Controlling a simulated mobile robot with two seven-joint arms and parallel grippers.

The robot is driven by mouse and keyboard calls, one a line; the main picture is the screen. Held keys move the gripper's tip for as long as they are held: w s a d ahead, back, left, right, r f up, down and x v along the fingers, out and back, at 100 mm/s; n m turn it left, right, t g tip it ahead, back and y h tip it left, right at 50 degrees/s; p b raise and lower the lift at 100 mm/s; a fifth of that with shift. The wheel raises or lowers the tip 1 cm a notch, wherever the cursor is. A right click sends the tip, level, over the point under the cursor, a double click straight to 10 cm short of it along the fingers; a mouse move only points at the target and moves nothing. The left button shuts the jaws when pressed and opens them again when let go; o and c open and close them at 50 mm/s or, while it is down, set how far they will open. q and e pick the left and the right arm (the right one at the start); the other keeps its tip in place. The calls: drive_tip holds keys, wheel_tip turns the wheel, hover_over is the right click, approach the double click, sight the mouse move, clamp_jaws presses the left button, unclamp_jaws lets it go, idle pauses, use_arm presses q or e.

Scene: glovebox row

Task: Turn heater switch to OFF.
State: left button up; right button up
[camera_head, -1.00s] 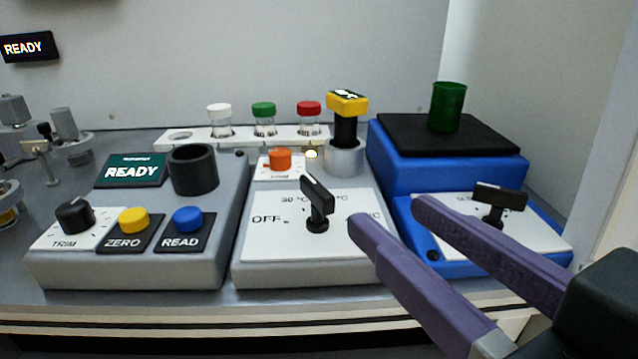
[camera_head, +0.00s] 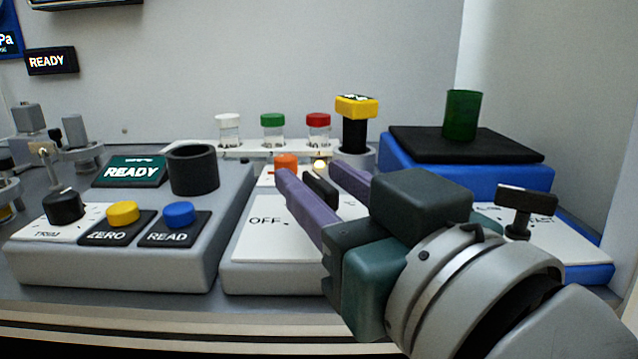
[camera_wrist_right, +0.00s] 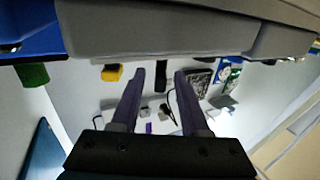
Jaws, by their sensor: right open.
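The heater switch (camera_head: 320,188) is a black bar handle on the white plate of the middle grey box (camera_head: 262,278). The printed OFF mark (camera_head: 264,220) is on the plate's left side; the other marks are hidden behind my right gripper. My right gripper (camera_head: 313,171) is open, with one purple finger on each side of the handle. I cannot tell whether either finger touches it. My left gripper is not in view.
An orange knob (camera_head: 286,161) and a small lit lamp (camera_head: 320,165) sit behind the switch. A yellow-topped black plunger (camera_head: 356,108) stands behind them. The blue box (camera_head: 590,272) with a similar black switch (camera_head: 525,199) is at right. Capped vials (camera_head: 273,130) stand at the back.

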drive_tip(key=shift+w, duration=0.15)
drive_tip(key=shift+c, duration=0.2)
clamp_jaws()
idle(0.3)
